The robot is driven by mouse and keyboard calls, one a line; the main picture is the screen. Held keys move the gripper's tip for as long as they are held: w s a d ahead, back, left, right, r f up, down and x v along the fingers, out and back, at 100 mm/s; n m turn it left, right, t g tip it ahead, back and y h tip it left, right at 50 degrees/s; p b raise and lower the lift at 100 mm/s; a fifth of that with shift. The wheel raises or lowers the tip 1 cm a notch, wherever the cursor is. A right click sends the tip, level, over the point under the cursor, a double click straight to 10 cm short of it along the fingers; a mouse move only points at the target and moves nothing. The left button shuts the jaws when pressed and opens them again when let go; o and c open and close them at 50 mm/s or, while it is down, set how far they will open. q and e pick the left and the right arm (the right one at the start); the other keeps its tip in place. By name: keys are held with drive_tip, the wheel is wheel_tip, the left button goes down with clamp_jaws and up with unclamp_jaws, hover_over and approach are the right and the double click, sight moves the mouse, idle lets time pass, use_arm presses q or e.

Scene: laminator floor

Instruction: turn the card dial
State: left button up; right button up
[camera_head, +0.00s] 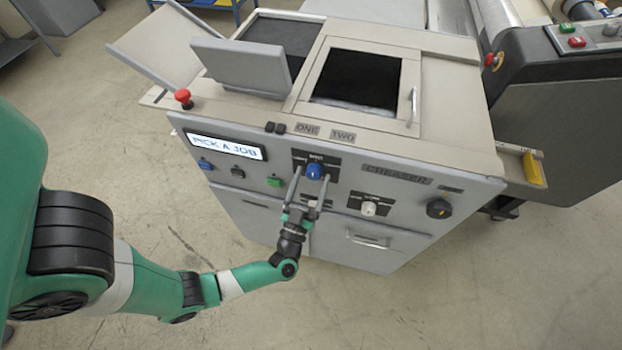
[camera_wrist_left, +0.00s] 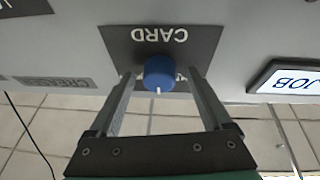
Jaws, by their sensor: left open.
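The card dial is a blue round knob (camera_head: 314,171) on a dark plate in the machine's front panel. In the left wrist view the blue knob (camera_wrist_left: 159,72) sits beside the upside-down word CARD, with a short white mark pointing down the picture. My left gripper (camera_head: 311,174) is open, with one finger on each side of the knob. In the wrist view a gap shows between the knob and each finger of the left gripper (camera_wrist_left: 160,76). I cannot tell how deep the fingertips reach. My right gripper is in neither view.
A lit display (camera_head: 226,146) reads PICK A JOB. A green button (camera_head: 273,181), a white knob (camera_head: 369,208) and a black knob (camera_head: 439,208) share the panel. A red emergency button (camera_head: 183,96) stands on the top left corner. Open floor lies before the machine.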

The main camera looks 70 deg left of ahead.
use_arm(q)
clamp_jaws()
idle(0.4)
drive_tip(key=shift+n, duration=0.4)
drive_tip(key=n, duration=0.1)
drive_tip(key=n+g+y+b, duration=0.1)
drive_tip(key=shift+w+d+f+n, duration=0.1)
drive_tip(key=shift+n, duration=0.2)
drive_tip(key=n+g+y+b, duration=0.1)
drive_tip(key=n+g, duration=0.1)
drive_tip(key=n, duration=0.1)
drive_tip(key=shift+w+n+b, duration=0.1)
drive_tip(key=shift+n+b, duration=0.2)
drive_tip(key=shift+n, duration=0.1)
drive_tip(key=n+g, duration=0.1)
drive_tip(key=n, duration=0.1)
drive_tip(key=n+g+y+b, duration=0.1)
drive_tip(key=n, duration=0.2)
drive_tip(key=shift+w+d+g, duration=0.15)
drive_tip(key=shift+g, duration=0.25)
drive_tip(key=shift+r+n+g+b, duration=0.2)
drive_tip(key=shift+n+g, duration=0.3)
drive_tip(key=shift+n, duration=0.75)
drive_tip(key=shift+r+n+g+b, duration=0.15)
drive_tip(key=shift+n+g, duration=0.35)
drive_tip(key=shift+n, duration=0.75)
